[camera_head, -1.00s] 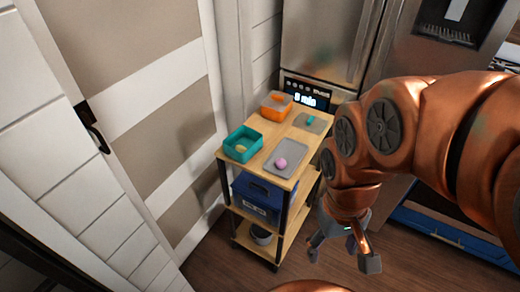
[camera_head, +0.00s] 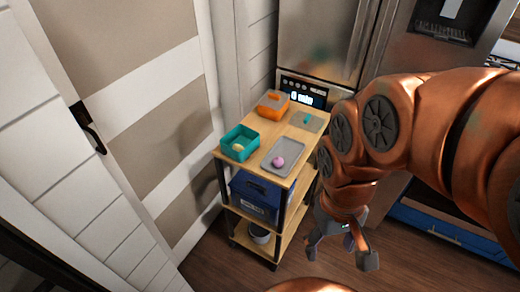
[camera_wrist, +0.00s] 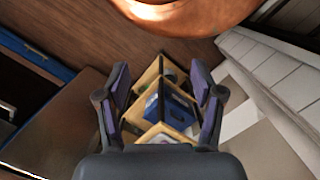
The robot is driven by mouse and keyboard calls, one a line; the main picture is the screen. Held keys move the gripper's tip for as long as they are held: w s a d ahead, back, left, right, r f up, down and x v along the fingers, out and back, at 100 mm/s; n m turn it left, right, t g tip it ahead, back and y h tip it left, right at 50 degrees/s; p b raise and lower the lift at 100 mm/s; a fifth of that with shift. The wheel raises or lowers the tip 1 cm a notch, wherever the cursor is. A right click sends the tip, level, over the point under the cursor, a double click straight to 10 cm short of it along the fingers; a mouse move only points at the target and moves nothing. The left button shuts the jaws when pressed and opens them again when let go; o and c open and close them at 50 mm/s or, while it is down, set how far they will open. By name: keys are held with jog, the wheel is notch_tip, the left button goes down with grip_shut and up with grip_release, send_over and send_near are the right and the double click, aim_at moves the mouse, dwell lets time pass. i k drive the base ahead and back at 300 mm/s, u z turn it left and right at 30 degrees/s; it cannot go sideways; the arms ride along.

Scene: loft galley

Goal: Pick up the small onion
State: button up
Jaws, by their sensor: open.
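A small round pink-purple item (camera_head: 278,161), which looks like the small onion, lies on a grey tray (camera_head: 292,147) on the top shelf of a wooden cart (camera_head: 262,175). A small pale yellow item (camera_head: 238,148) sits inside a teal open bin (camera_head: 228,153) to its left. My gripper (camera_head: 340,249) is open and empty, to the right of the cart and low in the picture. In the wrist view, my gripper (camera_wrist: 160,88) has its fingers apart, with the cart (camera_wrist: 152,75) visible between and beyond them. I cannot make out the onion there.
An orange container (camera_head: 273,105) and a grey board (camera_head: 307,121) with a small teal item stand at the cart's back. A blue box (camera_head: 257,195) and a bowl (camera_head: 259,234) sit on lower shelves. A door stands left, the fridge behind. Wooden floor is open in front.

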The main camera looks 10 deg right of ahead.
aim_at(278, 162)
jog(key=u, duration=2.5)
jog(key=i, duration=0.75)
jog(key=z, duration=2.05)
